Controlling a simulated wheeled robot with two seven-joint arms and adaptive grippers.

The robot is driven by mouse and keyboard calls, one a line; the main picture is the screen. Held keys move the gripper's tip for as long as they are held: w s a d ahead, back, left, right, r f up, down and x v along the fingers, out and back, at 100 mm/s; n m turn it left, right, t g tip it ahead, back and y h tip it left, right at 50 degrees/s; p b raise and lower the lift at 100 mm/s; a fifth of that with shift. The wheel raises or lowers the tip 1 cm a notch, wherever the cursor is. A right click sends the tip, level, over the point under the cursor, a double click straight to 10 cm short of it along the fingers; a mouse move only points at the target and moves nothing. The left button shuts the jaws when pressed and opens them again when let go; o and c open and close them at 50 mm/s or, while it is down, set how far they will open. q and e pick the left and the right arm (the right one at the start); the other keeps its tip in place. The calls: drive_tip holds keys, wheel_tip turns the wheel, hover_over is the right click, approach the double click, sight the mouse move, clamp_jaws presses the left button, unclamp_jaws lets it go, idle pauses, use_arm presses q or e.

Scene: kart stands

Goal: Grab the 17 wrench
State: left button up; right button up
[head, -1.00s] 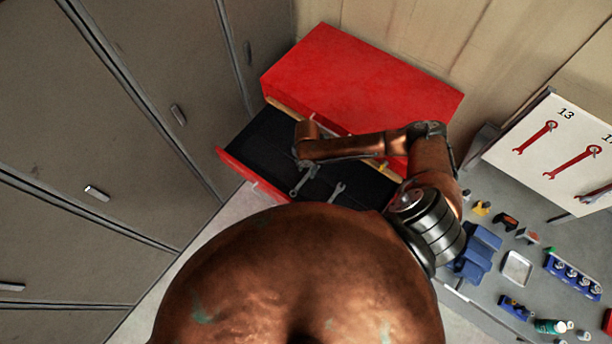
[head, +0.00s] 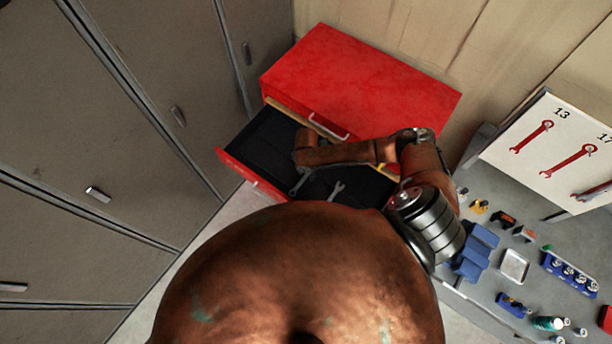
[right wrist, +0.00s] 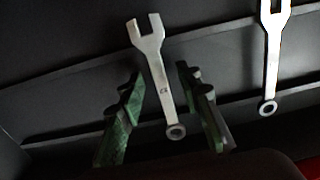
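Two grey wrenches lie in the open black-lined drawer (head: 258,148). One wrench (head: 299,185) lies by my right gripper, and the other wrench (head: 336,191) lies to its right. In the right wrist view, my right gripper (right wrist: 160,95) is open, with one green finger on each side of the nearer wrench (right wrist: 153,75). The fingers look apart from it. Its open jaw points up and its ring end down in that picture. The other wrench (right wrist: 271,55) is right of the fingers. The size mark is too small to read. My left gripper is out of view.
The drawer belongs to a red cabinet (head: 365,75). A white board (head: 550,150) with red wrench outlines, labelled 13 and partly 17, stands at the right. Below it, a grey bench holds blue bins (head: 475,252) and a small tray (head: 514,265). Grey lockers (head: 90,120) stand at the left.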

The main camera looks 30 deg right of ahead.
drive_tip(key=shift+f, duration=0.1)
idle(0.3)
clamp_jaws()
